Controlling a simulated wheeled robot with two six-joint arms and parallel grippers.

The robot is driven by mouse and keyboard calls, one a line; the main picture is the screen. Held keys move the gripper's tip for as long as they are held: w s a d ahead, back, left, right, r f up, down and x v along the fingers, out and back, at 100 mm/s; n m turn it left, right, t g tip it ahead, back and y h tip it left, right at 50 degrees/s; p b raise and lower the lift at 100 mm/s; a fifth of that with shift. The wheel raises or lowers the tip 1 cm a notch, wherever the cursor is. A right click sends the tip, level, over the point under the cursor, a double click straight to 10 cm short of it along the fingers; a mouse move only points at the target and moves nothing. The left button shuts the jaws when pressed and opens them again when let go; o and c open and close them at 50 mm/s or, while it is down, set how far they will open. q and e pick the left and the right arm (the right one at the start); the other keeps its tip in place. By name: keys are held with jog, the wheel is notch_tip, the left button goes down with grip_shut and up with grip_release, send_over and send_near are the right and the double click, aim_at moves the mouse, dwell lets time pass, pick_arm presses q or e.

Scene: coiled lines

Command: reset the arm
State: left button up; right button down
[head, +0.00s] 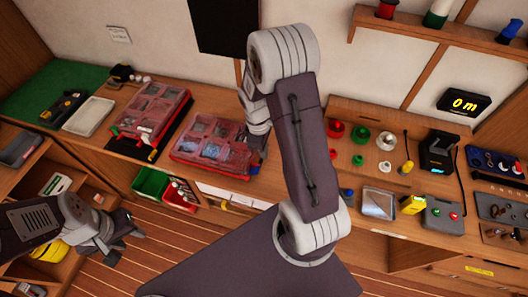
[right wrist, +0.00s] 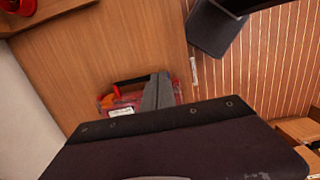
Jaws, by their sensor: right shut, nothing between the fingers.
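My right arm (head: 305,150) rises across the middle of the head view and bends over at the top. Its gripper is mostly hidden there, behind the forearm near the red organizer case. In the right wrist view the grey fingers of my right gripper (right wrist: 157,92) are together and empty, in front of a red case (right wrist: 118,102) with a dark handle. My left gripper (head: 125,232) is at the lower left of the head view, empty, over the floor beside the shelf. Its fingers are too small and dark to judge their opening.
Two red compartment cases lie on the bench, one at the left (head: 150,108) and one in the middle (head: 212,145). Green (head: 150,182) and red (head: 180,195) bins sit below the bench front. Spools, a clear box (head: 379,203) and a black device (head: 438,152) stand to the right.

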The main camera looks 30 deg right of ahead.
pick_arm(q)
jog(key=shift+w+a+f, duration=0.1)
jog(key=shift+w, duration=0.25)
jog(key=shift+s, duration=0.2)
